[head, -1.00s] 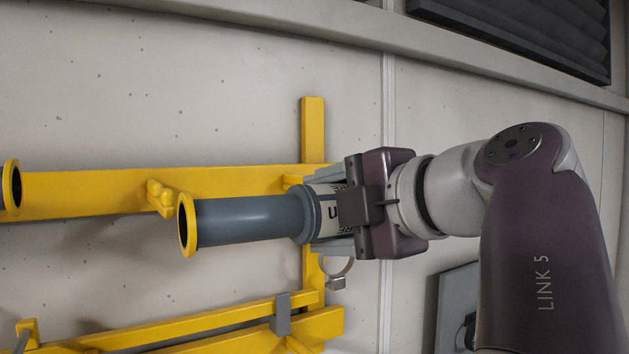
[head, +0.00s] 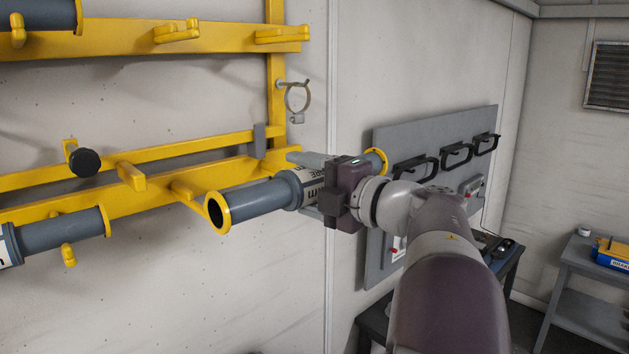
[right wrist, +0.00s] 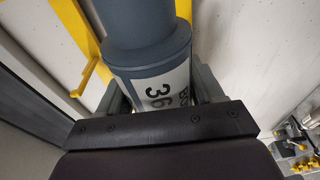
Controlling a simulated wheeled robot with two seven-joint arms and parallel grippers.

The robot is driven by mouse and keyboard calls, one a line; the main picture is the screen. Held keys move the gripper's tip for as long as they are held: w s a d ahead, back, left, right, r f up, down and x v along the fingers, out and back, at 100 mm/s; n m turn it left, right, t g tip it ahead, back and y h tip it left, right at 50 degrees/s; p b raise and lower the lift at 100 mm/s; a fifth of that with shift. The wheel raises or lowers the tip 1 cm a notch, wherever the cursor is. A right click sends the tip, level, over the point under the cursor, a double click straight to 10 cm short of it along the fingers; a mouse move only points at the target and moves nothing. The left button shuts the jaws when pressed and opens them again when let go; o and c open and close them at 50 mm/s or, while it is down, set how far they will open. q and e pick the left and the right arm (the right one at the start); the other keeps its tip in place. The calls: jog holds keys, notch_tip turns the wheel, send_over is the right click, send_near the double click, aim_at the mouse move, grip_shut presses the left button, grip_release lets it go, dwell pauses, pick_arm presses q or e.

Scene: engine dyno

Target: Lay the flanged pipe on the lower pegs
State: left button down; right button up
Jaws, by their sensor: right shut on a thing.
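The flanged pipe (head: 250,200) is grey-blue with yellow end flanges and a white printed label. My right gripper (head: 313,186) is shut around its labelled middle. The pipe is tilted slightly, its near-left flange beside the lower rail (head: 155,195). One lower peg (head: 186,192) ends close to that flange; I cannot tell if they touch. Another lower peg (head: 131,176) is bare, further left. In the right wrist view the pipe (right wrist: 150,45) runs up from between the fingers. My left gripper is not in view.
Another flanged pipe (head: 62,231) lies on the lower rail at left. The upper rail (head: 120,40) holds a pipe (head: 40,17) at its left end and has bare pegs. A black knob (head: 84,162), a ring clamp (head: 296,98) and a grey panel with handles (head: 440,150) are nearby.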

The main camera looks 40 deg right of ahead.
jog(key=d+f+p+x, duration=0.1)
jog(key=d+f+x, duration=0.1)
jog(key=x, duration=1.4)
jog(key=shift+w+f, duration=0.4)
jog(key=shift+f, duration=0.15)
jog(key=shift+a, duration=0.1)
jog(key=o, duration=1.4)
